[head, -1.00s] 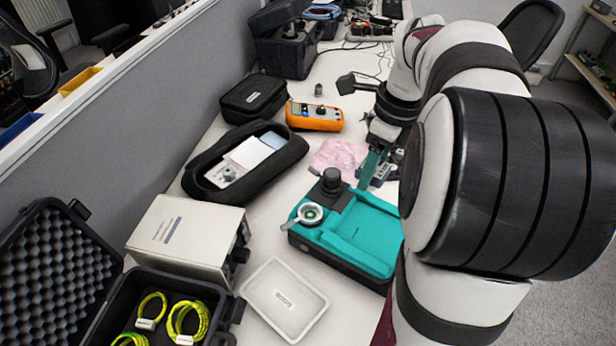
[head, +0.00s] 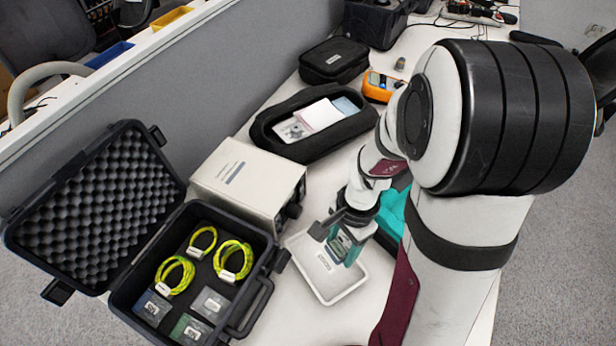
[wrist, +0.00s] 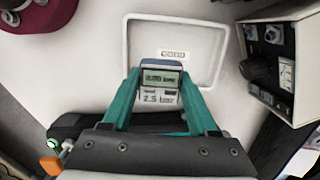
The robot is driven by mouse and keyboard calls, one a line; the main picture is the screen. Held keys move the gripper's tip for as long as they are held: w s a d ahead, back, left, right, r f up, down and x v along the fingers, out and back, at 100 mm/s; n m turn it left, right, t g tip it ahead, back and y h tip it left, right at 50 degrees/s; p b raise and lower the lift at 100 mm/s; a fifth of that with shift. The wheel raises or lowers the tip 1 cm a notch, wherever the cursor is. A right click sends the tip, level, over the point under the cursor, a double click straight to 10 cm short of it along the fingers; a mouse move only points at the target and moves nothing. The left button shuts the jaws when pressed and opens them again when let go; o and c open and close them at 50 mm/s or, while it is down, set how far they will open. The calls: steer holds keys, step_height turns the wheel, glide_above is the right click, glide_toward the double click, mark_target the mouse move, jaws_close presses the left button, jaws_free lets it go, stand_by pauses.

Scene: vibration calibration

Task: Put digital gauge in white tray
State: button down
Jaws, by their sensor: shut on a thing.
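The digital gauge (wrist: 161,80) is a small blue-grey device with a display, and the lower part of its face reads "2.5 bar". My gripper (wrist: 160,84) is shut on it, with a teal finger on each side. In the head view my gripper (head: 345,245) is over the white tray (head: 322,287), with the gauge between the fingers. The white tray is shallow with a raised rim and a label inside; it also shows in the wrist view (wrist: 210,78), beyond the gauge. I cannot tell whether the gauge touches the tray floor.
A beige box instrument (head: 240,185) stands left of the tray. An open black foam case (head: 262,300) with yellow-green cable loops lies in front of it. A teal device (head: 390,215) sits partly hidden behind my arm. A black pouch (head: 335,135) lies farther back.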

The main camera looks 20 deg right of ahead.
mark_target(327, 246)
steer(key=shift+w+a+f, duration=0.9)
steer(key=shift+a, duration=0.2)
step_height(327, 246, down, 3)
steer(key=shift+f, duration=0.5)
steer(key=shift+c, duration=0.9)
jaws_free()
steer(key=shift+f, duration=0.1)
